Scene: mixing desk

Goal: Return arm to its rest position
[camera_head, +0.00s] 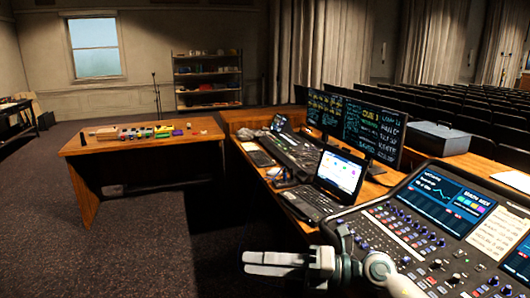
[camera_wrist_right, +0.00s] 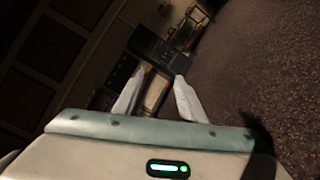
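My right arm reaches in from the bottom right of the head view, in front of the mixing console (camera_head: 415,240). Its gripper (camera_head: 262,264) points left over the dark gap beside the desk. In the right wrist view the two pale fingers of the gripper (camera_wrist_right: 157,98) stand apart with nothing held between them. A dark device or furniture piece shows beyond them, too unclear to name. My left arm and gripper are not in view.
A laptop (camera_head: 335,178) and two monitors (camera_head: 372,132) stand on the wooden desk behind the console. A wooden side table (camera_head: 140,143) with several small coloured items stands at left. The carpet (camera_head: 130,255) at lower left is clear.

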